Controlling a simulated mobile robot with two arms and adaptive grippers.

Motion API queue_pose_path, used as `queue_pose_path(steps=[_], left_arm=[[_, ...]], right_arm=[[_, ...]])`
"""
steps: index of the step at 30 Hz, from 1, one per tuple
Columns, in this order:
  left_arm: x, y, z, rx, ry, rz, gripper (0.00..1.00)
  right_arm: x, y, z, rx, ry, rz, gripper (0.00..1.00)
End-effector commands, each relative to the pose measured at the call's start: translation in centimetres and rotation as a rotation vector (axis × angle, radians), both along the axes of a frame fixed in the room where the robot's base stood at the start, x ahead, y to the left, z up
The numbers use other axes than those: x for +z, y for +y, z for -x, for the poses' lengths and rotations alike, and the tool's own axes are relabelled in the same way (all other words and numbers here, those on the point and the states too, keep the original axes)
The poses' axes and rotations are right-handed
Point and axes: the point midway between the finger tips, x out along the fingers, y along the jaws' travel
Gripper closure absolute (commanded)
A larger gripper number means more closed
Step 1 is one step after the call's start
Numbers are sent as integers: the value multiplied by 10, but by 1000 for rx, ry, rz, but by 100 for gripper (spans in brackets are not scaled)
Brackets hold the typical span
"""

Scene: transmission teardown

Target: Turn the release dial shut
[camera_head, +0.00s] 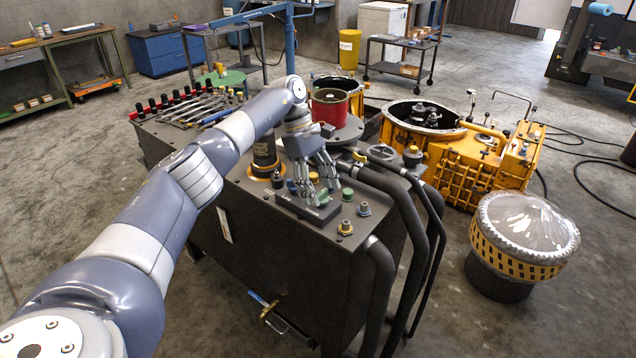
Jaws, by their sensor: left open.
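My left gripper (318,188) reaches down over the right end of the dark tank top, its fingers spread and pointing down. It is open, over a low dark block (294,207) with a green part (322,199) between or just behind the fingertips. I cannot tell whether the fingers touch it. The release dial cannot be singled out with certainty; the green part on the block may be it, and the fingers partly cover it. A small green cap (347,194), a blue-based fitting (363,209) and a brass fitting (345,228) stand to the right. My right gripper is out of view.
Thick black hoses (383,290) curve down the tank's right side. A black cylinder on an orange ring (264,158) stands left of my gripper. A red bucket (330,106) stands behind it. Several tools (200,108) lie at the tank's far left. A yellow gearbox housing (470,165) is beyond.

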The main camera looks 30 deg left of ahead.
Motion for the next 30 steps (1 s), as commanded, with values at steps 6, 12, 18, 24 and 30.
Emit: queue_pose_path(steps=[6, 12, 18, 24, 30], left_arm=[[21, 8, -2, 2, -3, 0, 42], [62, 25, -3, 4, -4, 0, 42], [89, 36, -4, 1, 0, 1, 42], [103, 42, -5, 0, -1, -1, 42], [110, 45, -4, -1, 0, -1, 42]], right_arm=[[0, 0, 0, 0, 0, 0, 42], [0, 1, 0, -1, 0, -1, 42], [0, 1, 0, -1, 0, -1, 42], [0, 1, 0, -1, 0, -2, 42], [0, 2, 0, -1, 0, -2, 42]])
